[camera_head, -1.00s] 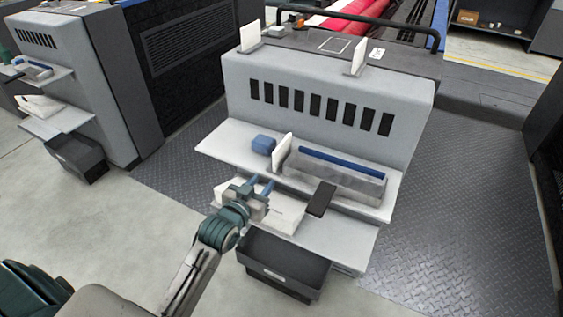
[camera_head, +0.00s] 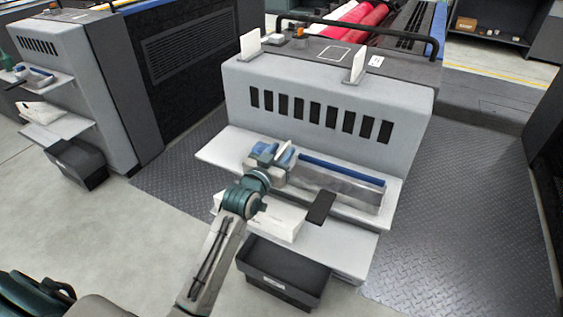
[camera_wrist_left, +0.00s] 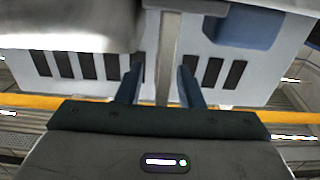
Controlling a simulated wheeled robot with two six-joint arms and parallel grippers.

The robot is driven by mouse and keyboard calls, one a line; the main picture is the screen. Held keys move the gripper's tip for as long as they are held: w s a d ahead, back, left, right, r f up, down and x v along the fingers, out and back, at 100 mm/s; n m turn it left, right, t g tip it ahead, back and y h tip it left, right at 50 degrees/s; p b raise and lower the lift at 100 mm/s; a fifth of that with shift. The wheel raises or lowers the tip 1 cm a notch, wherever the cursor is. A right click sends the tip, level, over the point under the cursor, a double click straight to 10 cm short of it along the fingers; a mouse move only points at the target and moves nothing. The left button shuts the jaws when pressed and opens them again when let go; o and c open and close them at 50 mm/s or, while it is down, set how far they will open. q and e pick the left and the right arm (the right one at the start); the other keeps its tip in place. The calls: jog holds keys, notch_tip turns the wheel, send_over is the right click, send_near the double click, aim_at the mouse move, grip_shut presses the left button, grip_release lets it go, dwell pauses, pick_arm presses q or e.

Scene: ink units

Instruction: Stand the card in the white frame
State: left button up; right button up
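A white card (camera_head: 289,152) stands on the upper shelf of the grey ink unit, partly hidden by my left gripper (camera_head: 270,154). In the left wrist view the card (camera_wrist_left: 167,60) shows edge-on as a pale strip between the two blue fingers of my left gripper (camera_wrist_left: 160,76). The fingers are apart, with a gap visible beside the strip, so the gripper looks open around the card. The white frame (camera_head: 334,53) is a flat outline on top of the unit, between two standing white cards, one at left (camera_head: 250,45) and one at right (camera_head: 357,66). My right gripper is not in view.
A grey trough with a blue roller (camera_head: 342,169) lies right of the card. A blue block (camera_wrist_left: 250,22) is beside it. A black slab (camera_head: 321,206) and white box (camera_head: 280,222) are on the lower shelf. A dark rail (camera_head: 360,20) runs behind the top.

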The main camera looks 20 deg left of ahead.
pick_arm(q)
jog(key=shift+w, duration=0.55)
grip_shut()
